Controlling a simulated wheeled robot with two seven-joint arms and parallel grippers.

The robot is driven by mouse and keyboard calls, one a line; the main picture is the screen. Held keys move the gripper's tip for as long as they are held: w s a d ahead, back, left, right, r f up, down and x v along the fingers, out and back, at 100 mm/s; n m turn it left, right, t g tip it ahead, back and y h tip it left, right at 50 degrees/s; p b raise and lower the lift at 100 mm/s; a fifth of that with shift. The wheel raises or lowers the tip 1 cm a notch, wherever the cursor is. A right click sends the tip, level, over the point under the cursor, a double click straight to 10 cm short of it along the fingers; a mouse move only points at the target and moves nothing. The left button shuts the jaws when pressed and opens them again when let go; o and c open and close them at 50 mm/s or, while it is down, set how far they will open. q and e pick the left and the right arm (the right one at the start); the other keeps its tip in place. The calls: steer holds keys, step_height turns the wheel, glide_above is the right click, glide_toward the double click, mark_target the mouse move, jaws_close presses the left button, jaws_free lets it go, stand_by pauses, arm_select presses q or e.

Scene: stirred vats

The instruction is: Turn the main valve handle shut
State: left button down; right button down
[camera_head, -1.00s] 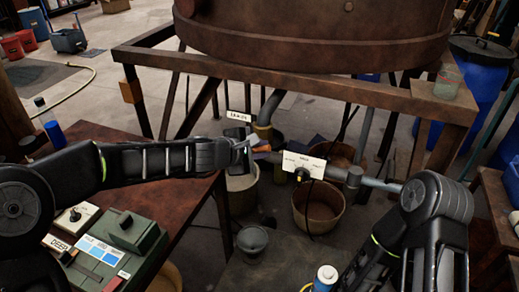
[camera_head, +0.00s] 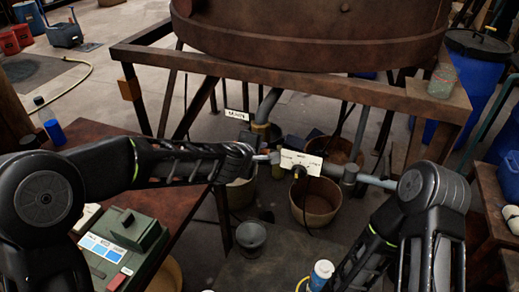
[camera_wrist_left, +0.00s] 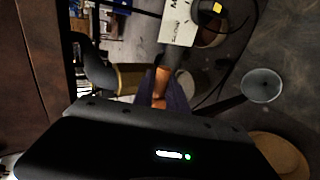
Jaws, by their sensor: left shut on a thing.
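My left gripper (camera_head: 268,158) reaches in from the left to the pipework below the large rusty vat. It is shut on the valve handle, which is mostly hidden in the head view. In the left wrist view the orange handle (camera_wrist_left: 161,82) runs up from the gripper (camera_wrist_left: 165,104), beside the grey pipe. A white sign (camera_head: 300,162) sits just right of the gripper on the pipe; it also shows in the left wrist view (camera_wrist_left: 179,24). A small "MAIN" label (camera_head: 237,115) is behind.
The rusty vat (camera_head: 310,35) stands on a brown frame (camera_head: 300,82) above the pipe. Buckets (camera_head: 316,206) stand below. A table (camera_head: 185,215) with a green control box (camera_head: 125,238) is at left. Blue barrels (camera_head: 478,75) are at right.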

arm_select(q)
steer(key=c, duration=1.3)
jaws_free()
steer(key=shift+c, duration=0.2)
steer(key=p+v, duration=0.1)
steer(key=v, duration=0.6)
steer(key=shift+s+r, duration=0.2)
steer(key=shift+s, duration=0.1)
steer(key=shift+a, duration=0.1)
